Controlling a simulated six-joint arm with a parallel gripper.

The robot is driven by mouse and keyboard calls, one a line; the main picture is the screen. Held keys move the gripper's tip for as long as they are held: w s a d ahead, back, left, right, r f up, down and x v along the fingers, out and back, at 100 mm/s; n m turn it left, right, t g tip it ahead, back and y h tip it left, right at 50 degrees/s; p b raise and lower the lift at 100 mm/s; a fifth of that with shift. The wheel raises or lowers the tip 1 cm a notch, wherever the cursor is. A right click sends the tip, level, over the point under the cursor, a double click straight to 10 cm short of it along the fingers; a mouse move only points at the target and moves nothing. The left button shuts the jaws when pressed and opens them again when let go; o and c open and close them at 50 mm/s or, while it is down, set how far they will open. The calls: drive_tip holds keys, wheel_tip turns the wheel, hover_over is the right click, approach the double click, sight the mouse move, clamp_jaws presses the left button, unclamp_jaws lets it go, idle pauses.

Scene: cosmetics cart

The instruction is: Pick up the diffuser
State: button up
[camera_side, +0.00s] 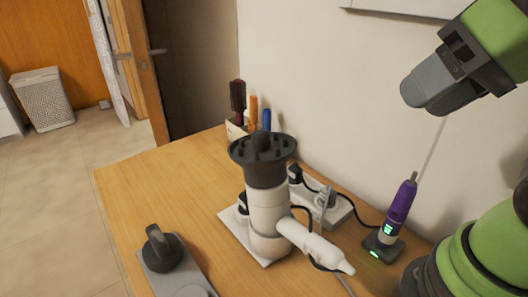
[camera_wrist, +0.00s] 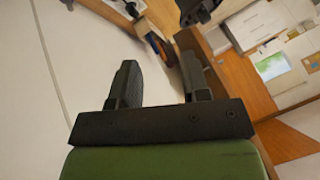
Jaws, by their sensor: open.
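The diffuser (camera_side: 262,148) is a dark, round, pronged piece. In the side view it sits on top of a white hair dryer (camera_side: 268,215) that stands upright on the wooden table. My gripper (camera_side: 424,92) is in the upper right of the side view, high above the table and well to the right of the diffuser, apart from it. In the wrist view its two dark fingers (camera_wrist: 160,78) are spread with nothing between them. A dark shape (camera_wrist: 198,10) is cut off by the top edge of the wrist view; I cannot tell if it is the diffuser.
A purple device (camera_side: 400,207) stands on a dark base at the right. A power strip (camera_side: 325,205) with cables lies behind the dryer. Brushes (camera_side: 238,100) stand in a holder at the back. A dark attachment (camera_side: 163,248) sits on a grey plate at front left. A wall borders the table.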

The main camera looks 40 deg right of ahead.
drive_tip(key=shift+o, duration=1.2)
